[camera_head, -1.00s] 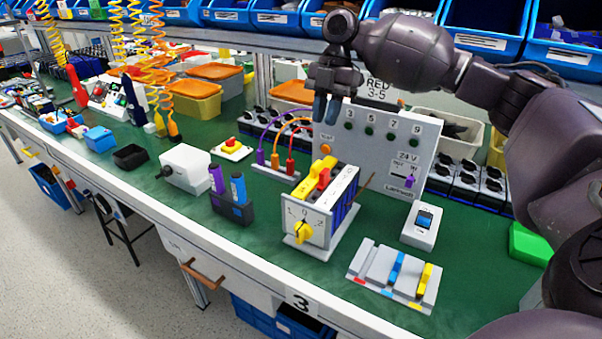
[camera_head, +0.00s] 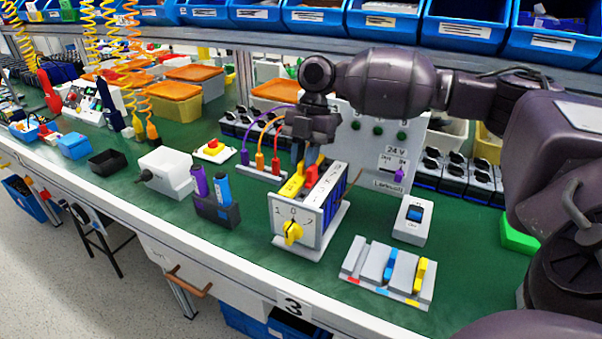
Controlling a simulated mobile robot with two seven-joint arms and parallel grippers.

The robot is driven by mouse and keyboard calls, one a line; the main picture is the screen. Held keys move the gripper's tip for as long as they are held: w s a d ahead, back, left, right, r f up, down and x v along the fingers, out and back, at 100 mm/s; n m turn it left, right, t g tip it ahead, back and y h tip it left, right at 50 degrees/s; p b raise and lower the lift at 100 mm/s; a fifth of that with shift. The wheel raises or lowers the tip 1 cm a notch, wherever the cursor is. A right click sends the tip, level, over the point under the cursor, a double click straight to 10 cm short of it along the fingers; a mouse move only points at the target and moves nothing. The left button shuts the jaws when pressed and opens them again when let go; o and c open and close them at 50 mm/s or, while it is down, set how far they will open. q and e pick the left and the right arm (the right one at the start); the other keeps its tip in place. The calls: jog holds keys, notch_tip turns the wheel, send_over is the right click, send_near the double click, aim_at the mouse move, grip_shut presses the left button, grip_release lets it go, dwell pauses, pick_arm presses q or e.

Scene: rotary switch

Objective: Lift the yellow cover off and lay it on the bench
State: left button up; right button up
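The rotary switch box (camera_head: 297,222) stands upright on the green bench (camera_head: 260,290), with a yellow knob (camera_head: 292,233) on its white front dial. The yellow cover (camera_head: 290,189) lies along the top of the box, beside a red part (camera_head: 311,176). My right gripper (camera_head: 304,162) points down, with its fingertips at the yellow cover, and partly hides it. Two dark fingers show, but whether they press on the cover cannot be told. The cover still sits on the box. My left gripper is not in view.
A holder with purple and blue pens (camera_head: 217,213) stands left of the box. A grey tray with blue and yellow pieces (camera_head: 388,272) and a white switch (camera_head: 412,220) lie to the right. Bare green bench shows in front of the pen holder.

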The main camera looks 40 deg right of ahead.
jog(key=c, duration=0.3)
jog(key=shift+r, duration=0.1)
grip_shut()
jog(key=shift+r, duration=0.25)
pick_arm(q)
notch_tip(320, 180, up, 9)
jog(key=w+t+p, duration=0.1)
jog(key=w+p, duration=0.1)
jog(key=p, duration=0.5)
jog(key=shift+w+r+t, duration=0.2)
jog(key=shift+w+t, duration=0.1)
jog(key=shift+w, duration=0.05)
pick_arm(e)
notch_tip(320, 180, up, 24)
jog(key=shift+r, duration=0.25)
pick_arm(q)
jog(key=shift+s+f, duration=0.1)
pick_arm(e)
jog(key=shift+f, duration=0.15)
